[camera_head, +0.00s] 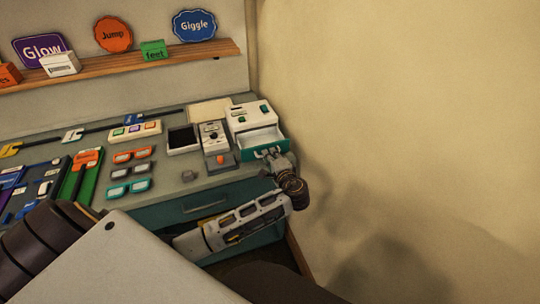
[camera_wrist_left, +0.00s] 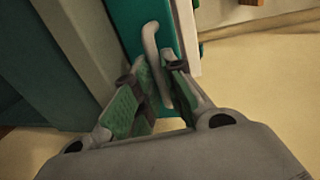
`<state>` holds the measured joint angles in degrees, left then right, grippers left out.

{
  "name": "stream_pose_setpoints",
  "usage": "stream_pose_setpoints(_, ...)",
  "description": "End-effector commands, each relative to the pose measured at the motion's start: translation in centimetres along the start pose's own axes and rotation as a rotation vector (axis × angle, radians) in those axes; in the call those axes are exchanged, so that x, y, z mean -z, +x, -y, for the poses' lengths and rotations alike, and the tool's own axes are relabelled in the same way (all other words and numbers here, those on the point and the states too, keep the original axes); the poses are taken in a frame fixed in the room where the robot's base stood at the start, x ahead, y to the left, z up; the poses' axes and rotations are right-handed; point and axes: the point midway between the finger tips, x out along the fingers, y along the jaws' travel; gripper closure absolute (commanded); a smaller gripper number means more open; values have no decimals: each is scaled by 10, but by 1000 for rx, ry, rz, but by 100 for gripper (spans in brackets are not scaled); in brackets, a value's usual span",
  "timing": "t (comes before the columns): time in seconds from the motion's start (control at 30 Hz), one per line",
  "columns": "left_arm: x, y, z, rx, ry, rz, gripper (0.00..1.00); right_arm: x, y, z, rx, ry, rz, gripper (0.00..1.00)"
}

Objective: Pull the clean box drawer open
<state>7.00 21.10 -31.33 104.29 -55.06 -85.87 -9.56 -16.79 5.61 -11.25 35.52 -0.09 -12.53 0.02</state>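The white clean box (camera_head: 250,117) stands at the right end of the counter, with green and dark details on top. Its drawer (camera_head: 262,138) stands out from the box, with the white inside showing and a teal front (camera_wrist_left: 128,20). My left gripper (camera_head: 272,156) is at the drawer's front. In the left wrist view, the pale drawer handle (camera_wrist_left: 152,46) runs between my left gripper's green-padded fingers (camera_wrist_left: 158,75), which look closed on it. The far end of the grip is partly hidden by the fingers. My right gripper is not in view.
A grey device (camera_head: 215,143) and a black-topped tray (camera_head: 183,140) stand left of the box. Several glasses (camera_head: 131,171) lie farther left. A shelf (camera_head: 120,66) with signs is above. A plain wall (camera_head: 400,120) closes off the right side.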

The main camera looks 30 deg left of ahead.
Motion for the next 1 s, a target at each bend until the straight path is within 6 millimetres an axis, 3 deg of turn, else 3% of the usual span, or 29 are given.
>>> stream_pose_setpoints(0.13, 0, 0, 0, 0, 0, 0, 68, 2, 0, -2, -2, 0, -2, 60)
stream_pose_setpoints(0.57, 0, -3, 0, 1, -1, 1, 68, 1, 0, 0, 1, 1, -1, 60)
stream_pose_setpoints(0.77, 0, -18, 0, 0, -2, -1, 68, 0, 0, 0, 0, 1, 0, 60)
stream_pose_setpoints(1.0, 0, -50, 0, -1, -1, -1, 68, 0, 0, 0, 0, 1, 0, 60)
